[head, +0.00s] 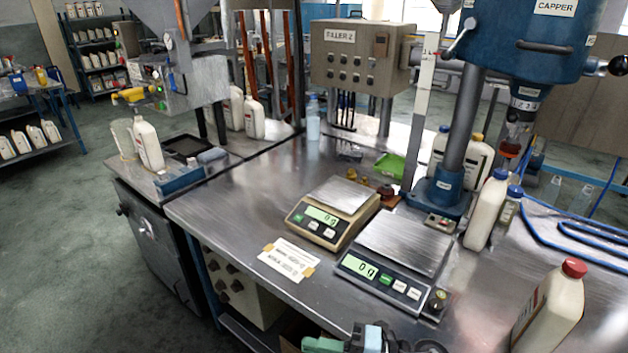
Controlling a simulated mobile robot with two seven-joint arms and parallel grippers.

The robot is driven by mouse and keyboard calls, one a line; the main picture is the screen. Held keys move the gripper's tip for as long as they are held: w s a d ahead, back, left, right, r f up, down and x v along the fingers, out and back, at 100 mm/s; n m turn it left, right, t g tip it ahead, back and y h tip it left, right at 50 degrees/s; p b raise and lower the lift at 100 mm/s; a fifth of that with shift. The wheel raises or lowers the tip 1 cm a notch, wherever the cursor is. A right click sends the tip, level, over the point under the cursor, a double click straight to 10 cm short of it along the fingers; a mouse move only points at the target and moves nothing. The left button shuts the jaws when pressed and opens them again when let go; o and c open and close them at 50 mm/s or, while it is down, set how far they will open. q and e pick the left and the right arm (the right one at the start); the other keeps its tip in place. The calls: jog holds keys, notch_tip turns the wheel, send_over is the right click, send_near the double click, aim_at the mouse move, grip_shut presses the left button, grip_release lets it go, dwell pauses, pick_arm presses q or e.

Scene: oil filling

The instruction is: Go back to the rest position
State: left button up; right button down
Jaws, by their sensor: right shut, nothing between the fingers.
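What looks like part of my right gripper (372,338) shows at the bottom edge, low in front of the workbench. Most of it is cut off by the frame; it is shut and holds nothing. It is apart from the scales and bottles. My left gripper is not in view. The steel workbench (230,215) carries two scales. The beige scale (330,213) and the dark scale (395,258) both read 0 g and have empty pans.
A white bottle with a red cap (550,308) stands at the right front. A white bottle with a blue cap (486,210) stands beside the blue capper (465,120). A paper label (289,259) lies near the front edge. The bench's left part is clear.

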jog(key=s+d+f+m+t+h, duration=0.3)
jog(key=d+f+m+t+h, duration=0.25)
jog(key=m, duration=0.55)
jog(key=s+d+f+m+t+h, duration=0.3)
jog(key=d+f+m+t+h, duration=0.25)
jog(key=m, duration=0.55)
jog(key=s+d+f+m+g+h, duration=0.2)
jog(key=s+d+f+m+g, duration=0.1)
jog(key=s, duration=0.5)
jog(key=s+d+f+m+g+h, duration=0.2)
jog(key=s+d+f+m+h, duration=0.1)
jog(key=s+d+f+m, duration=0.2)
jog(key=s+f, duration=0.2)
jog(key=s, duration=0.1)
jog(key=shift+s+d+g, duration=0.25)
jog(key=shift+s+g, duration=0.05)
jog(key=shift+g, duration=0.1)
jog(key=shift+w, duration=0.1)
